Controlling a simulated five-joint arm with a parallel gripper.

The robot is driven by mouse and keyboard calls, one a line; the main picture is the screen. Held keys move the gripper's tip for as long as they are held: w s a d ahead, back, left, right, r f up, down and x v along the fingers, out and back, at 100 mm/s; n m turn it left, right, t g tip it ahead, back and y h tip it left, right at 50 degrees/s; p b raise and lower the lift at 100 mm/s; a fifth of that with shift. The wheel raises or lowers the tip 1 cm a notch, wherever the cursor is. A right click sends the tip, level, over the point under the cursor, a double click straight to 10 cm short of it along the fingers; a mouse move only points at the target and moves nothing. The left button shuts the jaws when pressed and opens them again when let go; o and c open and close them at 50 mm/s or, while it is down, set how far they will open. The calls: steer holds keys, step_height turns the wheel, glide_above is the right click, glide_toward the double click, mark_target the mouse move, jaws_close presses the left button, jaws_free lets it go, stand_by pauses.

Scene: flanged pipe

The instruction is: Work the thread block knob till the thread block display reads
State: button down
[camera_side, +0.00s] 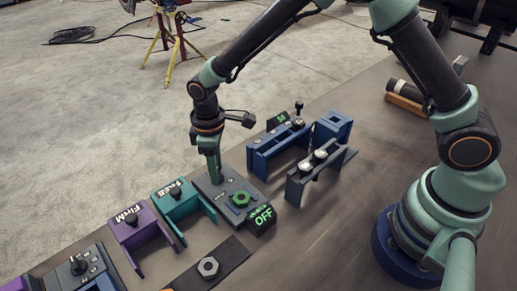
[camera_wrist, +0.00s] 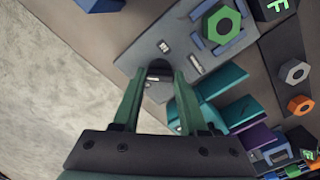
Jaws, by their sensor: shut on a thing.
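The grey block (camera_side: 231,185) carries a green hex nut and a dark display (camera_side: 263,217) that reads OFF in green letters. In the wrist view the green nut (camera_wrist: 221,23) sits on the block's grey top (camera_wrist: 160,40), with the display partly cut off at the upper right. My gripper (camera_side: 215,178) points down at the block's back left part. The knob's lower part is hidden in the wrist view, and the knob is hidden by the fingers in the side view.
A teal block (camera_side: 177,200) and a purple block (camera_side: 132,228) stand left of the grey block. Blue (camera_side: 277,142) and dark grey (camera_side: 318,172) brackets stand to its right. A loose hex nut (camera_side: 208,267) lies on a dark mat in front.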

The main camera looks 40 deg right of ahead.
steer(key=m, duration=0.4)
steer(key=shift+r, duration=0.1)
stand_by(0.4)
steer(key=shift+c, duration=2.2)
jaws_free()
step_height(320, 180, up, 12)
